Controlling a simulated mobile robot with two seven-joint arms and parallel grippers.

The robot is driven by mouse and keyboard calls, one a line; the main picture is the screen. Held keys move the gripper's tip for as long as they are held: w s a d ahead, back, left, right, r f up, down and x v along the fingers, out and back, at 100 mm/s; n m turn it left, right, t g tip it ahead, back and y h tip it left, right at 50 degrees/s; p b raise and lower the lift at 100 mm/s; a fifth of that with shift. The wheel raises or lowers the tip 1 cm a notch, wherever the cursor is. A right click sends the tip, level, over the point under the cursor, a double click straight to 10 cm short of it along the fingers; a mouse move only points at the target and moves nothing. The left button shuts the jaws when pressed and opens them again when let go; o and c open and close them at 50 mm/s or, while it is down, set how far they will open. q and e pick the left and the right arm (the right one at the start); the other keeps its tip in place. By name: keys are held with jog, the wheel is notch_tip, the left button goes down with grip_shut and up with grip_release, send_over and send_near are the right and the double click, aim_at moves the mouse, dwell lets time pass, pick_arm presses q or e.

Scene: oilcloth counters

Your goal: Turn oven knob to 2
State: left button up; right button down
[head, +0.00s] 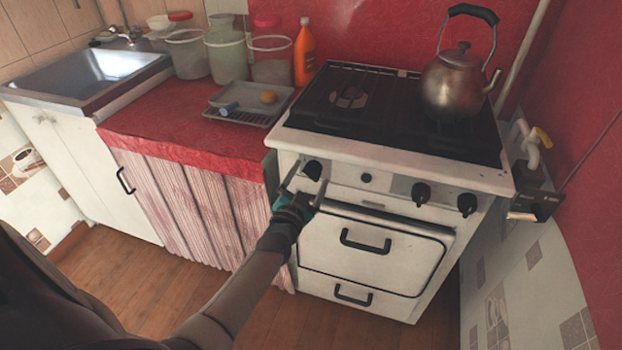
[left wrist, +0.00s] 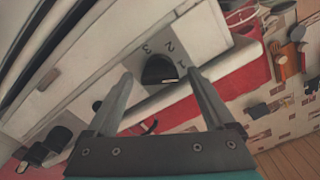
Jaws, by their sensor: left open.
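The white oven (head: 372,250) stands right of the red counter, with several black knobs along its front panel. The leftmost knob (head: 313,170) is at the panel's left end, and my left gripper (head: 308,183) is right in front of it, fingers apart. In the left wrist view the black knob (left wrist: 159,70) lies between the open fingers of my left gripper (left wrist: 162,82), and numbers 1, 2 and 3 are printed around it. I cannot tell whether the fingers touch it. My right gripper is not in view.
A metal kettle (head: 455,82) stands on the stove top. Two more knobs, (head: 421,193) and another beside it, sit at the panel's right. The oven door handle (head: 366,241) sticks out below. A tray (head: 222,97), jars and an orange bottle (head: 304,53) are on the counter.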

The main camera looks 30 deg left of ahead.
pick_arm(q)
jog(key=shift+x, duration=0.75)
jog(key=shift+c, duration=0.6)
jog(key=c, duration=1.2)
jog(key=shift+c, duration=0.2)
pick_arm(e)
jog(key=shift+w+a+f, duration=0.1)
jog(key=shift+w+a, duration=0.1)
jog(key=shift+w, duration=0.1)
